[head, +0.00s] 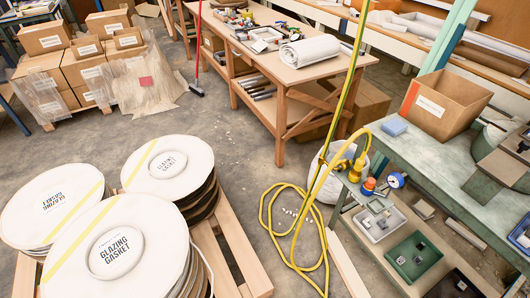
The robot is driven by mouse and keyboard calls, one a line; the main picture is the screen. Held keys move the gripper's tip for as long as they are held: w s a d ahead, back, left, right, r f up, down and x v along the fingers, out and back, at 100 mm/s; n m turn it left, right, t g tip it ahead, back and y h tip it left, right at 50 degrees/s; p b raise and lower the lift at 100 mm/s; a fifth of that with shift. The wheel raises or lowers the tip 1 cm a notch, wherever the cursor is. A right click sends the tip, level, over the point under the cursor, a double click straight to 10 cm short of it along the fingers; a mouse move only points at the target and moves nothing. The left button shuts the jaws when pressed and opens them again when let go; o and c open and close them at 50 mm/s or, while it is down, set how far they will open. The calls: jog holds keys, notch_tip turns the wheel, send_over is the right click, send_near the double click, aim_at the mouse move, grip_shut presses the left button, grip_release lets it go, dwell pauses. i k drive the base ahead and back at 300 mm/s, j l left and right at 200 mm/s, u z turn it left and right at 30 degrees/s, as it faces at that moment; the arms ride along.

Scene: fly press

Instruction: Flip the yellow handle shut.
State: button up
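A small yellow part (342,164), which looks like a valve handle, sits at the left end of the green workbench (440,165). It is among blue and yellow fittings (356,172) where a yellow hose (268,222) joins. The part is too small to tell whether it stands open or shut. An orange-topped fitting (369,185) and a blue-rimmed gauge (396,180) are just to its right. My gripper is not in view.
Yellow hose coils lie on the floor before the bench. Large gasket reels (115,245) on a pallet (240,255) fill the lower left. A wooden table (300,75) stands behind. An open cardboard box (445,105) sits on the bench. Floor between table and reels is mostly clear.

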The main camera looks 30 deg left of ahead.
aim_at(347, 159)
jog(key=u, duration=0.4)
jog(key=i+l+u, duration=0.15)
jog(key=i+l, duration=0.25)
jog(key=i+l+u, duration=0.15)
jog(key=i+l, duration=0.2)
jog(key=l, duration=0.15)
